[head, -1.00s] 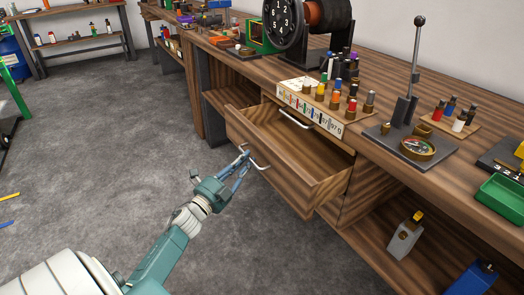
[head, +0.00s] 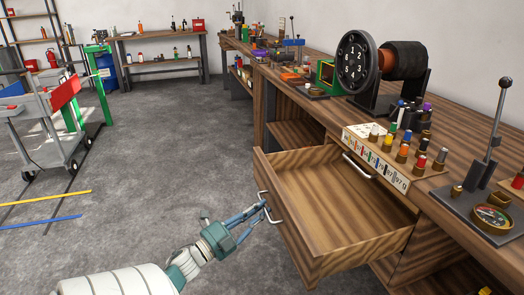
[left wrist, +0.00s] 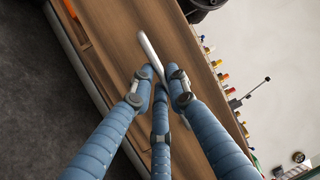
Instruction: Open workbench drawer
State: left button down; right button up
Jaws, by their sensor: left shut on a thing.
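The workbench drawer (head: 330,205) stands pulled out from the wooden workbench (head: 460,160), and its empty inside shows in the head view. Its silver handle (head: 271,208) is on the drawer's front. My left gripper (head: 263,208) is at that handle, with its fingers closed on it. In the left wrist view the fingers (left wrist: 160,85) are close together around the handle (left wrist: 150,55), in front of the wooden drawer front. My right gripper is not in view.
Small coloured pieces on a numbered rack (head: 378,157) stand on the bench above the drawer. A second silver handle (head: 357,167) shows behind the drawer. A grey cart (head: 48,130) and coloured floor strips (head: 40,223) are at left. Grey floor beside the drawer is clear.

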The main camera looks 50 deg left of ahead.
pick_arm(q)
jog(key=c, duration=1.7)
grip_release()
jog(key=shift+o, duration=0.2)
jog(key=s+f, duration=0.2)
jog(key=s, duration=0.9)
jog(key=shift+s, duration=0.4)
jog(key=shift+d+f, duration=0.1)
